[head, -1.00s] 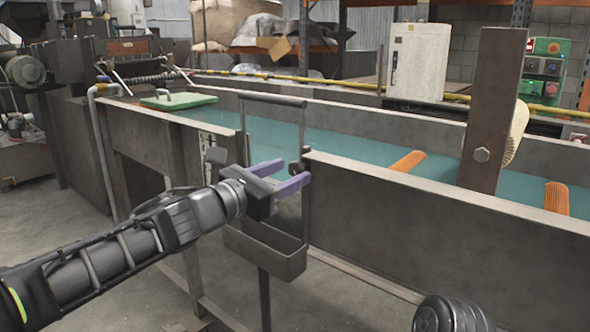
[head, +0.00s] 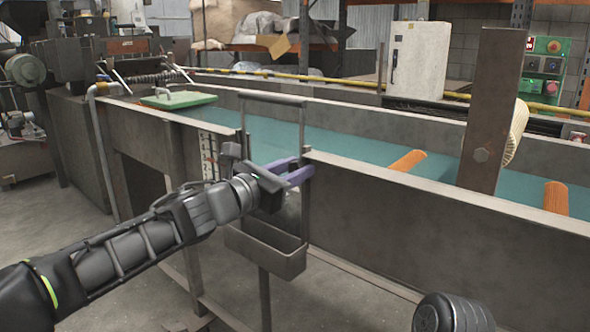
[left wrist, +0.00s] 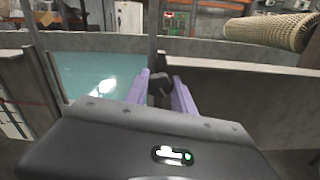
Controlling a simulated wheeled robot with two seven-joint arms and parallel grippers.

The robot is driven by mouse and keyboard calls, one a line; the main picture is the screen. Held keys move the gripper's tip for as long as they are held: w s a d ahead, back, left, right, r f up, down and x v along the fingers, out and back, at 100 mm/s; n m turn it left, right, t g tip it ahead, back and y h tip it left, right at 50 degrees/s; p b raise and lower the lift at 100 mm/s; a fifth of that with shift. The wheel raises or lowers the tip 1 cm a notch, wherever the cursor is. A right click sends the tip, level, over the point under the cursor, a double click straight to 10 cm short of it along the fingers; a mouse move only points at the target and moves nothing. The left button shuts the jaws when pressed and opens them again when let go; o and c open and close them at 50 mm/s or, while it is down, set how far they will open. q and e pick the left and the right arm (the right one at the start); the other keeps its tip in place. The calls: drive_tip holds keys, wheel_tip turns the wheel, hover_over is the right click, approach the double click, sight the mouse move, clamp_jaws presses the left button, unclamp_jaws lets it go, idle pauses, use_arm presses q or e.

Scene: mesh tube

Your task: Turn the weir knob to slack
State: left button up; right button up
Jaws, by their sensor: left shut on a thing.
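The weir knob (left wrist: 160,84) is a small dark block on the right upright of the weir frame (head: 275,98). My left gripper (head: 302,166) reaches the frame from the left, its purple fingers at that upright. In the left wrist view the fingers (left wrist: 161,77) lie on either side of the knob and are shut on it. In the head view the fingers hide the knob, so its turn angle cannot be told there.
The trough's front wall (head: 420,195) runs along both sides of the weir, with teal liquid (head: 350,147) behind it. A grey catch box (head: 265,250) hangs below the weir. Orange rollers (head: 407,160) and a brown post (head: 492,110) stand to the right.

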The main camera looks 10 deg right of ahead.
use_arm(q)
clamp_jaws()
drive_tip(key=n+p, duration=0.1)
drive_tip(key=n, duration=0.3)
drive_tip(key=shift+r, duration=0.1)
drive_tip(key=shift+n, duration=0.9)
drive_tip(key=o, duration=0.9)
unclamp_jaws()
